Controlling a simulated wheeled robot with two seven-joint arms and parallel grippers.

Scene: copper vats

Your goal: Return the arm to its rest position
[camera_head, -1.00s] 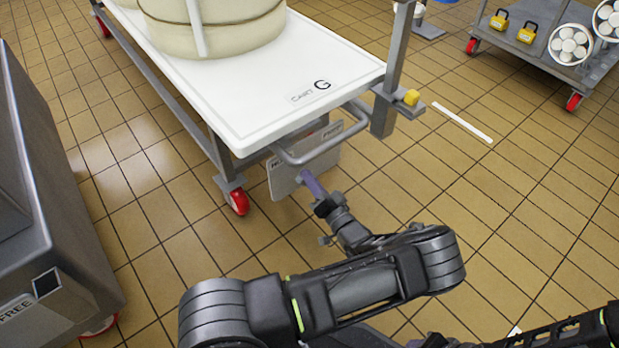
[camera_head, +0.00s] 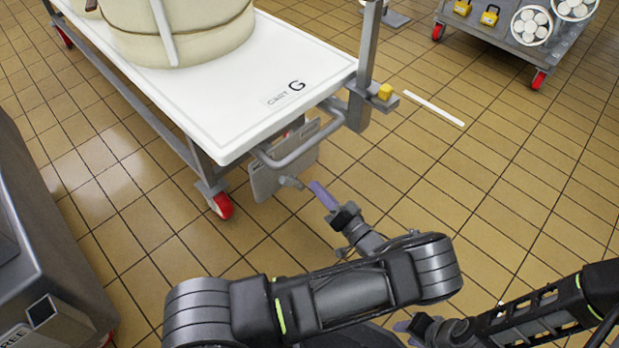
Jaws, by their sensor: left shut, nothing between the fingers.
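My left arm comes in from the left and bends back across the lower middle of the head view. Its gripper (camera_head: 322,194), with purple fingertips, is shut and empty. It points toward the handle end of cart G, just right of a small grey lever (camera_head: 290,182) on a grey plate (camera_head: 266,180) hanging below the handle (camera_head: 300,150). A small gap shows between fingertips and lever. My right gripper (camera_head: 408,328) is low at the bottom edge, partly hidden by the left arm, with only a bit of purple finger showing.
White-topped cart G (camera_head: 235,115) carries stacked cream round vessels (camera_head: 180,35). A grey metal box unit (camera_head: 40,240) stands at left. Another cart (camera_head: 480,35) with yellow padlocks is upper right.

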